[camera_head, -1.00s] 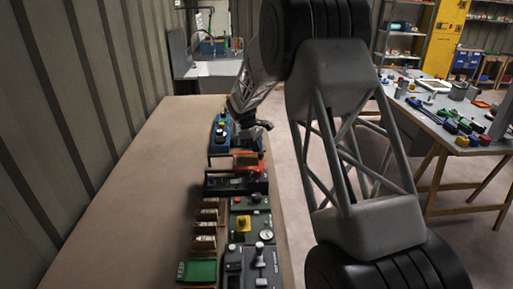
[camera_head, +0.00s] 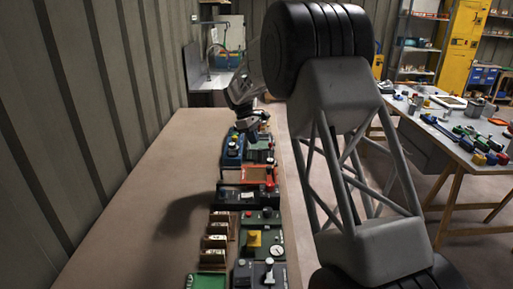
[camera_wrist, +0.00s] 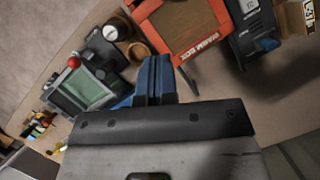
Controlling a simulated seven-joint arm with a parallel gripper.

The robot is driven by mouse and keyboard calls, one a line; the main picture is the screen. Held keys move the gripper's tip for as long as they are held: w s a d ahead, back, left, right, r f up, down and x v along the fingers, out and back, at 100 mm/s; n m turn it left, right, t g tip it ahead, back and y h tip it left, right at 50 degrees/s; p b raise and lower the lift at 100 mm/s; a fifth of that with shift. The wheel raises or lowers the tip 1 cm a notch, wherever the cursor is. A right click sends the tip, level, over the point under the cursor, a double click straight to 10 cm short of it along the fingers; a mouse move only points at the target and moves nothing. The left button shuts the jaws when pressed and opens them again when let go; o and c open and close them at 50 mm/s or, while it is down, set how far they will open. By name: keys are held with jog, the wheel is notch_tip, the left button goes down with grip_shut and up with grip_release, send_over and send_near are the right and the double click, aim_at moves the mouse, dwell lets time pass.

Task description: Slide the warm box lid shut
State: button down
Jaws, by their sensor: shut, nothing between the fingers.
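The warm box (camera_wrist: 180,28) is an orange-red frame with its name on one edge and a brown panel inside. In the head view the warm box (camera_head: 258,174) sits in the row of devices on the bench. I cannot tell the lid apart from the panel, nor how far it is open. My gripper (camera_wrist: 155,78) shows blue fingers closed together, empty, beside the box's lower left corner in the wrist view. In the head view my gripper (camera_head: 252,132) is beyond the box, over the far devices; its fingertips are hard to make out.
A device with a greenish screen and red knob (camera_wrist: 82,88) lies left of my fingers, with a small brown round cup (camera_wrist: 138,52) between. A dark device with a blue part (camera_wrist: 255,40) stands right of the box. The bench's left side (camera_head: 130,220) is clear.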

jog(key=shift+a+r, duration=0.15)
jog(key=shift+r, duration=0.3)
jog(key=a, duration=0.3)
jog(key=shift+w+f, duration=0.1)
jog(key=shift+w, duration=0.05)
send_near(266, 173)
jog(key=f, duration=0.1)
jog(key=w+a+f, duration=0.1)
jog(key=a+f, duration=0.1)
jog(key=shift+w+a+f, duration=0.1)
jog(key=shift+w+f, duration=0.25)
jog(key=d, duration=0.1)
jog(key=s+d, duration=0.1)
jog(key=shift+s+d+f, duration=0.1)
jog(key=shift+d+f, duration=0.1)
jog(key=shift+d, duration=0.05)
jog(key=shift+s+d, duration=0.3)
jog(key=shift+d, duration=0.25)
